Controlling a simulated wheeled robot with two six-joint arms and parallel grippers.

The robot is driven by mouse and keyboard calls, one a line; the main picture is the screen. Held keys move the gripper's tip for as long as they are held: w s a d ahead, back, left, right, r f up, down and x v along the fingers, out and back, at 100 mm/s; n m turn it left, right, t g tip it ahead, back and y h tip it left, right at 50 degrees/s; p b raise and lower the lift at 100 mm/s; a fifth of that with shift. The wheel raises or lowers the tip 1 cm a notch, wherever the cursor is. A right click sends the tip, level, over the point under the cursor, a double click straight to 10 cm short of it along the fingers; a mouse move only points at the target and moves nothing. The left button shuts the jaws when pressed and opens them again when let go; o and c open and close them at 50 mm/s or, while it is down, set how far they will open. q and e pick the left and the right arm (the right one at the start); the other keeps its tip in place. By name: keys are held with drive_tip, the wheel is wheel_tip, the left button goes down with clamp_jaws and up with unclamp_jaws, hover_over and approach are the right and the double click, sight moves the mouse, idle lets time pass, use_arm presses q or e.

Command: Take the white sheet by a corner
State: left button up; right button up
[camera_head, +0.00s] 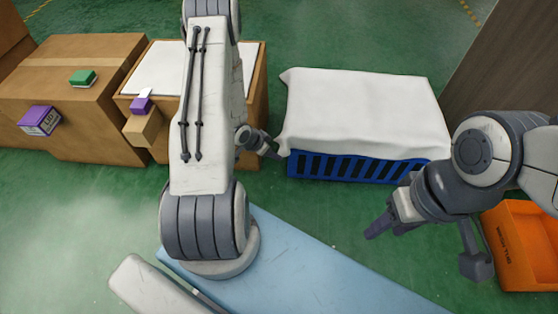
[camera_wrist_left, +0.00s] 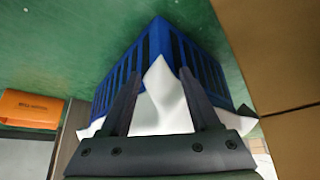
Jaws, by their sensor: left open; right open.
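The white sheet (camera_head: 365,105) is draped over a blue slatted crate (camera_head: 345,167), and its edges hang down the sides. In the left wrist view a pointed corner of the sheet (camera_wrist_left: 163,110) hangs in front of the crate's corner (camera_wrist_left: 153,40). My left gripper (camera_head: 272,150) is at the sheet's front left corner, partly hidden behind my forearm. In the left wrist view the left gripper (camera_wrist_left: 160,88) is open, with one finger on each side of the hanging corner. My right gripper (camera_head: 424,250) is open and empty, in front of the crate's right end.
An orange bin (camera_head: 528,245) stands at the right. Two cardboard boxes (camera_head: 75,75) (camera_head: 257,90) stand at the left, with small green and purple items. A light blue flat surface (camera_head: 310,275) lies in front. Green floor is clear between crate and boxes.

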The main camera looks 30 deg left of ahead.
use_arm(q)
drive_tip(key=b+x, duration=0.1)
drive_tip(key=x, duration=0.3)
drive_tip(key=shift+w+f+b, duration=0.1)
drive_tip(key=shift+b, duration=0.25)
use_arm(e)
wheel_tip(320, 180, down, 3)
drive_tip(key=shift+r, duration=0.15)
use_arm(q)
clamp_jaws()
